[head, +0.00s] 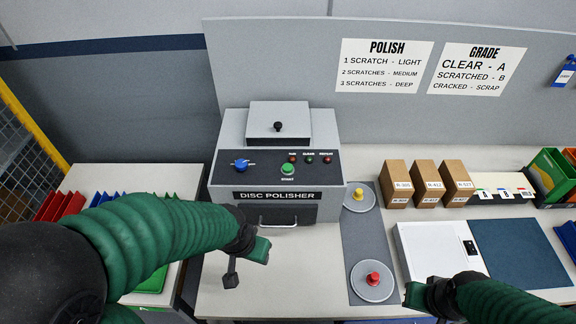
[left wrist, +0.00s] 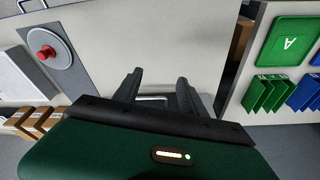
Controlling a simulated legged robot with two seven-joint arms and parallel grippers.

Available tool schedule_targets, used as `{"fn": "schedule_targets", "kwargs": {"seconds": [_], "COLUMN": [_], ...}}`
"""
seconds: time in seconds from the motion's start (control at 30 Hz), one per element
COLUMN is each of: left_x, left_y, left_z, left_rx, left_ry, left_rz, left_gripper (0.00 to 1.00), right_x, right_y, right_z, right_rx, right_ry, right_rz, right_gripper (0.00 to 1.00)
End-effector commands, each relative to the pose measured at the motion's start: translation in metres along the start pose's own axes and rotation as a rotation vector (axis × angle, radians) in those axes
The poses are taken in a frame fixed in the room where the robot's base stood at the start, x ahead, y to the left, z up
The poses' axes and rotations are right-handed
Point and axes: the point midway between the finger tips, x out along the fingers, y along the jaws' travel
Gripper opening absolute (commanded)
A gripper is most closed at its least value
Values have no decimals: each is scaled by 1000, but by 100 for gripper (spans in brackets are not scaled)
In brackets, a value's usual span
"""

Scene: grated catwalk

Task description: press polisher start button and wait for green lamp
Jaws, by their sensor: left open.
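The grey disc polisher (head: 330,185) stands at the back of the bench in the head view. Its dark panel carries a green start button (head: 288,169), a blue knob (head: 241,165) and a row of small lamps. The middle lamp (head: 309,160) is dark green and does not look lit; the lamps beside it are red. My left gripper (head: 238,275) is in front of the polisher, below and left of the button and apart from it. In the left wrist view, its two fingers (left wrist: 158,86) are spread with nothing between them. My right gripper (head: 438,310) is at the bottom right, partly cut off.
A grey strip (head: 365,240) holds two round discs, one with a yellow knob (head: 358,194), one with a red knob (head: 373,279). Brown boxes (head: 427,184), a white device (head: 430,250) and a blue mat (head: 520,253) lie right. Coloured bins stand left.

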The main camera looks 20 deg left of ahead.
Motion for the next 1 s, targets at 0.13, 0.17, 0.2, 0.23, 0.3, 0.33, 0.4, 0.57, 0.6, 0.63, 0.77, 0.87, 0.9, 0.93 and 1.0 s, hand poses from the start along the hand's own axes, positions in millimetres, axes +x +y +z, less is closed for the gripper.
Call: {"fn": "schedule_targets", "kwargs": {"seconds": [0.13,0.17,0.2,0.23,0.3,0.33,0.4,0.57,0.6,0.63,0.77,0.87,0.9,0.93,1.0], "left_x": [0,0,0,0,0,0,0,0,0,0,0,0,0,0,0], "left_y": [0,0,0,0,0,0,0,0,0,0,0,0,0,0,0], "left_z": [0,0,0,0,0,0,0,0,0,0,0,0,0,0,0], "left_rx": [0,0,0,0,0,0,0,0,0,0,0,0,0,0,0], "left_ry": [0,0,0,0,0,0,0,0,0,0,0,0,0,0,0], "left_rz": [0,0,0,0,0,0,0,0,0,0,0,0,0,0,0], "left_gripper": [28,24,19,15,5,2,0,0,0,0,0,0,0,0,0], "right_x": [0,0,0,0,0,0,0,0,0,0,0,0,0,0,0], "right_y": [0,0,0,0,0,0,0,0,0,0,0,0,0,0,0], "right_z": [0,0,0,0,0,0,0,0,0,0,0,0,0,0,0], "right_rx": [0,0,0,0,0,0,0,0,0,0,0,0,0,0,0], "right_ry": [0,0,0,0,0,0,0,0,0,0,0,0,0,0,0], "right_rz": [0,0,0,0,0,0,0,0,0,0,0,0,0,0,0], "right_gripper": [0,0,0,0,0,0,0,0,0,0,0,0,0,0,0]}}
